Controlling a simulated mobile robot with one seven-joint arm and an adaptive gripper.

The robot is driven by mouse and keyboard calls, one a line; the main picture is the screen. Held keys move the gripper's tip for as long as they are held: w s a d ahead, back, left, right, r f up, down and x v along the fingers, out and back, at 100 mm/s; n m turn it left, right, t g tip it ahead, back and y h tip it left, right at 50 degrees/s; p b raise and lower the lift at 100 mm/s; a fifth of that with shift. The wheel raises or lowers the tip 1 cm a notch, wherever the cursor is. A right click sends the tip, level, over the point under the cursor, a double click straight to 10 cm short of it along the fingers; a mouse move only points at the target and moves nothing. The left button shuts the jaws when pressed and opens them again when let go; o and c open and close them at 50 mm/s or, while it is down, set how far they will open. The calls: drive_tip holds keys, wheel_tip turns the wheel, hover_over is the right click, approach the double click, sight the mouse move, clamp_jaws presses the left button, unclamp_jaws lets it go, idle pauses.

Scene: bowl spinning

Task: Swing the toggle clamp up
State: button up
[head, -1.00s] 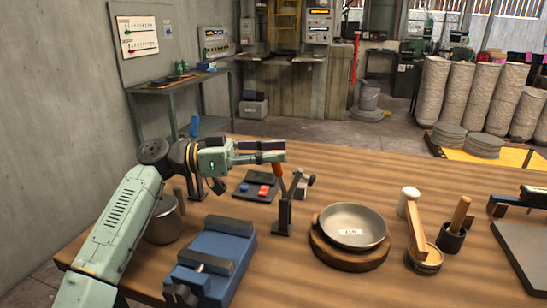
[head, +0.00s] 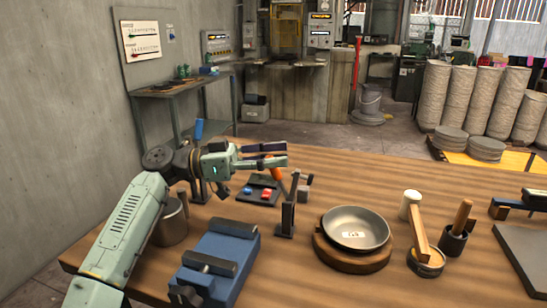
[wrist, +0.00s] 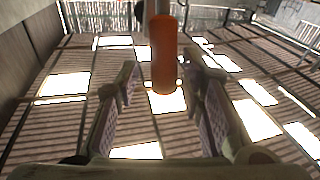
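The toggle clamp (head: 287,215) stands upright on the wooden table, left of the round pan. Its orange handle (head: 278,175) sticks up at a tilt and leans left at the top. My gripper (head: 288,155) is at the upper end of this handle, coming from the left. In the wrist view my gripper (wrist: 162,85) is open, with a finger on each side. The orange handle (wrist: 164,55) shows between the fingertips, with a visible gap on both sides. The fingers partly hide the handle's top in the head view.
A blue vise (head: 218,262) stands in front of my arm, and a grey pot (head: 172,222) is beside it. A pan (head: 355,228) on a wooden disc is right of the clamp. A dark tray (head: 270,199) with red and blue pieces lies behind the clamp.

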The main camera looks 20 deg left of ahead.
drive_tip(key=shift+a, duration=0.1)
drive_tip(key=v, duration=0.7)
drive_tip(key=shift+a, duration=0.2)
idle(0.7)
